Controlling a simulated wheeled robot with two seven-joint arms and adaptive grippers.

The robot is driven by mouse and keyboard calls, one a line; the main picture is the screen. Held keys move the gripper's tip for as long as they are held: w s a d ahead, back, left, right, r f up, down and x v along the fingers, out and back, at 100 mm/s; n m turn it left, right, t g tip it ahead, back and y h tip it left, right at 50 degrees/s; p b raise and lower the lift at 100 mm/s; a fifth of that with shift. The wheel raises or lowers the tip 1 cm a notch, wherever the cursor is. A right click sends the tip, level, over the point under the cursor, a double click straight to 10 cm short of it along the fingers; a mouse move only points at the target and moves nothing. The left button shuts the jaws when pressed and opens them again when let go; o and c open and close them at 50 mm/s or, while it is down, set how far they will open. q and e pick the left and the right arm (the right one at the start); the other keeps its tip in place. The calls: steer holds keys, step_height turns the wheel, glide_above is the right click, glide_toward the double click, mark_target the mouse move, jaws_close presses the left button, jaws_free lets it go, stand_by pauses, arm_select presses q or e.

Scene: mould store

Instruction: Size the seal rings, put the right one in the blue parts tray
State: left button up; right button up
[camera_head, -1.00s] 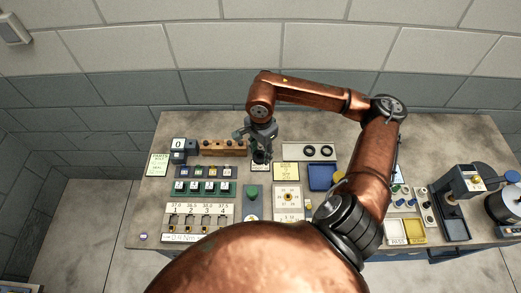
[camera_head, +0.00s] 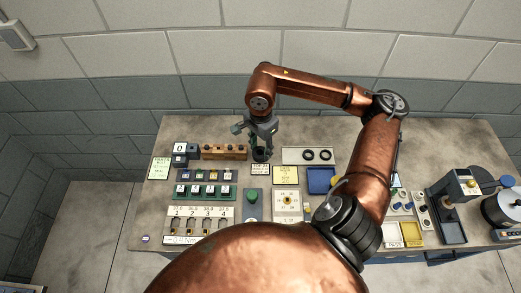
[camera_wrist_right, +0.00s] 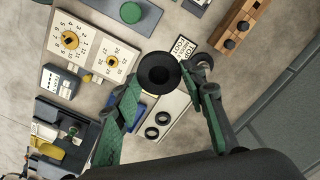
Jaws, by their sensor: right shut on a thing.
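My right gripper (camera_head: 261,143) is over the back middle of the bench. It is shut on a dark round piece (camera_head: 261,155), which looks like a seal ring. In the right wrist view this black piece (camera_wrist_right: 160,72) sits between the green-sided fingers; its centre is dark, so I cannot tell its size. Two black seal rings (camera_head: 308,155) (camera_head: 325,155) lie on a pale board (camera_head: 291,155) to the right of the gripper. The blue parts tray (camera_head: 320,180) stands in front of that board and looks empty. My left gripper is not in view.
A small printed card (camera_head: 260,170) lies just in front of the gripper, and a yellow card (camera_head: 285,174) beside it. A wooden block (camera_head: 225,152), a numbered gauge board (camera_head: 200,212), a green button box (camera_head: 253,201) and a dial plate (camera_head: 287,203) crowd the bench. Machines stand at right.

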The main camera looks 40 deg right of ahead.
steer(key=shift+r, duration=0.65)
steer(key=m+p, duration=0.7)
steer(key=m, duration=0.2)
glide_above(292, 156)
step_height(292, 156, down, 18)
steer(key=shift+w+f, duration=0.1)
steer(key=shift+w, duration=0.05)
steer(key=shift+f+b, duration=0.9)
steer(key=shift+f, duration=1.05)
steer(key=shift+f+b, duration=0.7)
steer(key=shift+b, duration=0.05)
steer(key=shift+f+b, duration=0.5)
steer(key=shift+b, duration=0.65)
